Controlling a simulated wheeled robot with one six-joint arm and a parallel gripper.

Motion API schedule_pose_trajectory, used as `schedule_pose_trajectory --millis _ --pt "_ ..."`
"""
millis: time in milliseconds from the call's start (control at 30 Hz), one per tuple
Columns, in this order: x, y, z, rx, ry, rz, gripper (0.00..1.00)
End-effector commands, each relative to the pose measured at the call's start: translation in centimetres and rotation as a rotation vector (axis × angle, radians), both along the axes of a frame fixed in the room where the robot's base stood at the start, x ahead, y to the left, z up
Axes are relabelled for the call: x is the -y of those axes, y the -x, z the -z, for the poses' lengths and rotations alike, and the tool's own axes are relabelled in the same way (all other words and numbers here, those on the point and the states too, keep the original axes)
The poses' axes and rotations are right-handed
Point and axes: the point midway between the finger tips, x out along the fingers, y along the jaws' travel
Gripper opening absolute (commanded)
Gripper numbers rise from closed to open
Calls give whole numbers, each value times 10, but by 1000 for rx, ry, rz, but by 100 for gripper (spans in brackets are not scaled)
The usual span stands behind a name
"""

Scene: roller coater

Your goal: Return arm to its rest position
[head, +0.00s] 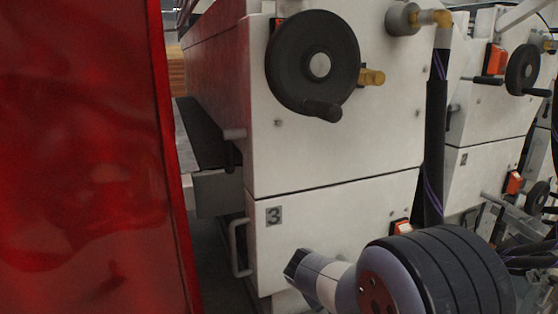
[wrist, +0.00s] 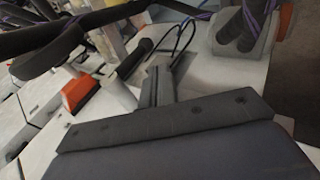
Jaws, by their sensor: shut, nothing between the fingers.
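My arm (head: 420,280) shows at the lower right of the head view, in front of the machine's lower panel. It appears as a pale rounded link with a dark ribbed section. My gripper (wrist: 158,84) shows in the wrist view, with its dark body and crossbar across the bottom. Its narrow fingers are together in the middle, with nothing held between them. I cannot make out the fingers in the head view.
A red translucent panel (head: 80,160) fills the left. A second machine unit (head: 490,130) stands right. In the wrist view, an orange switch (wrist: 79,94) and cables are close to the gripper.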

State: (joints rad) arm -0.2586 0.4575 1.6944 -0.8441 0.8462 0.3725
Motion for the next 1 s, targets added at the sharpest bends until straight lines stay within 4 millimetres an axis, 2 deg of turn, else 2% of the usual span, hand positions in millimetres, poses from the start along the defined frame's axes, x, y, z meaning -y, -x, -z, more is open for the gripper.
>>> schedule_pose_trajectory --millis 33,333,1000 --pt "-1 1 -7 -5 -9 2 0" --pt "-5 3 -15 -19 -53 5 0" --pt "-6 3 -10 -19 -56 5 0"
